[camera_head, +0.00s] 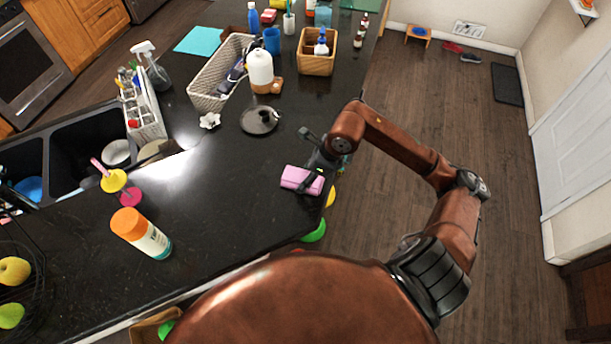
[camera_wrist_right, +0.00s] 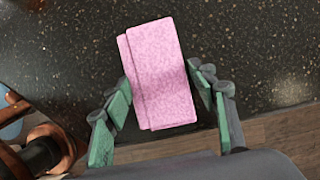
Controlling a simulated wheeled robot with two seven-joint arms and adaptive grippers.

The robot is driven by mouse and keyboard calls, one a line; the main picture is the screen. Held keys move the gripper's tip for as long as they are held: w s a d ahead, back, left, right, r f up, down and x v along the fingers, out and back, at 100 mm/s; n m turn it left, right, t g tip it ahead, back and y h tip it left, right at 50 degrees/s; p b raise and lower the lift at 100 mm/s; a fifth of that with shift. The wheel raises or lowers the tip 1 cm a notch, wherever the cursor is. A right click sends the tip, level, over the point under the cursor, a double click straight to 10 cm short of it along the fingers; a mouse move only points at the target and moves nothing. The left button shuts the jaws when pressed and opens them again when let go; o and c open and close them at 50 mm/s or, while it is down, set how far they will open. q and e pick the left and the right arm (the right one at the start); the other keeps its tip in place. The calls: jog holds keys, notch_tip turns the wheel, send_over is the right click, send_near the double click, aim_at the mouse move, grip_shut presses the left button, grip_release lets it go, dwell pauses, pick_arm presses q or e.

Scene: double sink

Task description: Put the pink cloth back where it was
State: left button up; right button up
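The pink cloth (camera_head: 298,178) is a folded pad lying on the black counter near its right edge. It also shows in the right wrist view (camera_wrist_right: 163,70), flat on the speckled counter. My right gripper (camera_head: 311,165) is at the counter's edge over the cloth. In the right wrist view its green-padded fingers (camera_wrist_right: 162,92) stand apart on either side of the cloth's near end. The fingers look open, and whether one touches the cloth's side is hard to tell. My left gripper is not in view.
An orange-capped bottle (camera_head: 142,233) stands left of the cloth. A dark round lid (camera_head: 260,120), a white flower-shaped piece (camera_head: 209,121) and a wicker basket (camera_head: 203,81) lie farther back. The double sink (camera_head: 78,150) is at left. Bare counter surrounds the cloth's left side.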

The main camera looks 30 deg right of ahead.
jog(key=shift+o, duration=1.1)
jog(key=shift+r, duration=0.25)
jog(key=b+v, duration=0.2)
jog(key=v, duration=0.9)
jog(key=shift+r, duration=0.4)
jog(key=shift+s, duration=0.1)
